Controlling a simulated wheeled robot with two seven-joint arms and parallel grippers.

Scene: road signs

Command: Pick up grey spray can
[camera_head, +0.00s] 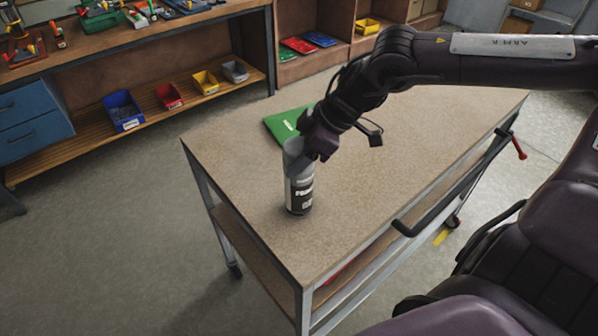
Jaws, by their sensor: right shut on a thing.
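The grey spray can (298,192) stands upright on the cart's top, or very slightly above it; I cannot tell which. It has a grey upper part and a dark label with white lettering. My right gripper (301,152) comes from the upper right and is shut on the upper part of the can. Its fingers are partly hidden against the can. My left gripper is not in view.
The cart top (240,162) is mostly clear. A green road sign (284,124) lies behind the can, partly covered by my right arm. A wooden workbench (150,50) with tools and small bins stands at the left. The cart has a handle (440,212) on its right side.

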